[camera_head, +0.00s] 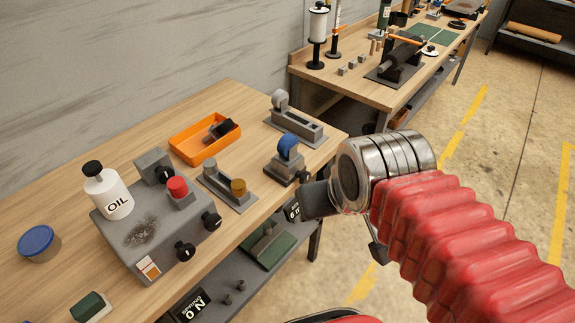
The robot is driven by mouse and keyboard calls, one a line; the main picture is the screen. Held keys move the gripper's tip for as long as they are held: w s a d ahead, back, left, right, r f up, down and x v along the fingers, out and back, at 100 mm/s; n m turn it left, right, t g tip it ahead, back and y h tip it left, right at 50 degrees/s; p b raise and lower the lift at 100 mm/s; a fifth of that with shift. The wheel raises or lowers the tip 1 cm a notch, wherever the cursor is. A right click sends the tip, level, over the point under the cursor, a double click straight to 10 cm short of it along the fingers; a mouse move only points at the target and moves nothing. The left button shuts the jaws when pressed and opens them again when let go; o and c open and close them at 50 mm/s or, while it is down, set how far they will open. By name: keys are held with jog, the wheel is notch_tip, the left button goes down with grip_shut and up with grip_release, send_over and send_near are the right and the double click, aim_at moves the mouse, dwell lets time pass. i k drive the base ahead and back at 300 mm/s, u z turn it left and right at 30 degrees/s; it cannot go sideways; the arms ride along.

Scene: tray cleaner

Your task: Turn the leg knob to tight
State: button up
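A grey metal tray unit (150,225) stands on the wooden bench. Black knobs sit on its sides: one at the front right corner (212,221), one lower on the front (185,251) and one at the back (163,174). A small black knob (303,177) shows by the blue-topped fixture. No label tells which is the leg knob. My gripper (316,198) is a dark grey end beyond my metal wrist and red sleeve, by the bench's right edge near the blue-topped fixture. Its fingertips cannot be made out, and contact with that small knob is unclear.
An OIL bottle (110,192) and a red cap (177,187) top the unit. An orange tray (204,138), a blue-topped fixture (287,148) and grey fixtures (298,128) stand behind. A blue-lidded jar (39,243) is left. Another bench (375,92) stands behind; the right floor is open.

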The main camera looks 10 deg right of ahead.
aim_at(304, 177)
jog(key=u, duration=0.2)
jog(key=k, duration=0.55)
jog(key=u, duration=0.55)
jog(key=k, duration=0.75)
jog(key=u, duration=0.45)
jog(key=i, duration=1.4)
jog(key=z, duration=0.65)
